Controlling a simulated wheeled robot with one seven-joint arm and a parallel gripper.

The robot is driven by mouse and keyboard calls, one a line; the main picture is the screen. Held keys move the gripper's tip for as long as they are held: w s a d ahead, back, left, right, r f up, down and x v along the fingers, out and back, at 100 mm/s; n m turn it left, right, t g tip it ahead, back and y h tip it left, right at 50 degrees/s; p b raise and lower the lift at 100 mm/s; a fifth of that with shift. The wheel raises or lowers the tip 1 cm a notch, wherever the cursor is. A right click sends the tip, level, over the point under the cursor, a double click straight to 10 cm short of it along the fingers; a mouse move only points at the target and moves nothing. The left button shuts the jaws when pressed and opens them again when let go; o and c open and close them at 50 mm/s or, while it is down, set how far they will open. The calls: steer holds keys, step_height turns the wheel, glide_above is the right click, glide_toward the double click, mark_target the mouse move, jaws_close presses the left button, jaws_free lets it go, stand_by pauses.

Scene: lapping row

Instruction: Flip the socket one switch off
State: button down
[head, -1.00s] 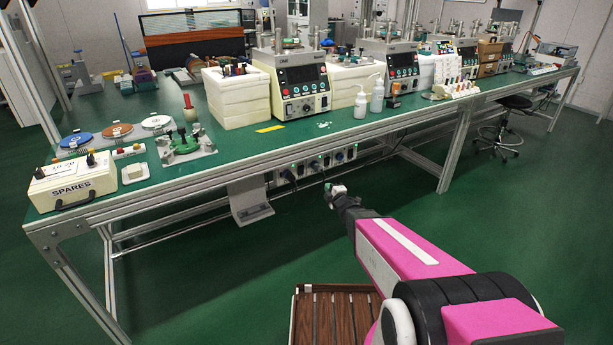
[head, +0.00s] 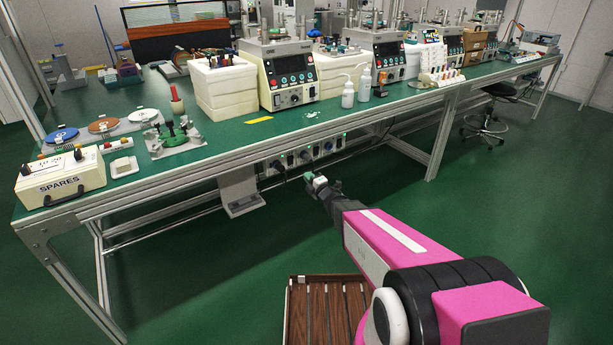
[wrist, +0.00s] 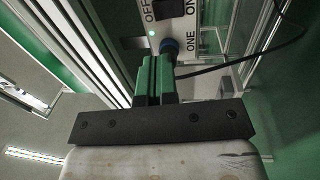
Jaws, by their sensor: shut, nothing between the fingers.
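The socket strip (head: 303,156) hangs under the front edge of the bench, with several sockets in a row. In the wrist view, the socket one switch (wrist: 176,8) is a black rocker at the top edge, partly cut off, between "OFF" and "ON" labels marked "ONE". A small pale-green light (wrist: 151,33) shows beside it. My gripper (head: 318,182) is shut and empty in front of the strip. Its green fingertips (wrist: 155,60) point at the panel near the plug; contact cannot be told.
The green bench (head: 230,140) holds a SPARES box (head: 61,179), lapping machines and white foam blocks (head: 222,90). A grey bracket (head: 240,190) hangs left of the strip. A black cable (wrist: 245,62) runs right from the plug.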

mark_target(291, 158)
steer(key=x, duration=1.1)
steer(key=shift+w+a+r, duration=0.15)
steer(key=shift+w+a, duration=0.05)
steer(key=shift+w, duration=0.1)
steer(key=shift+w+a, duration=0.15)
steer(key=shift+w, duration=0.1)
steer(key=shift+s, duration=0.1)
steer(key=shift+s+d+r, duration=0.1)
steer(key=shift+s+d, duration=0.1)
steer(key=shift+s, duration=0.05)
steer(key=r+v, duration=0.3)
steer(key=v, duration=1)
steer(key=shift+s+d, duration=0.2)
steer(key=shift+s, duration=0.05)
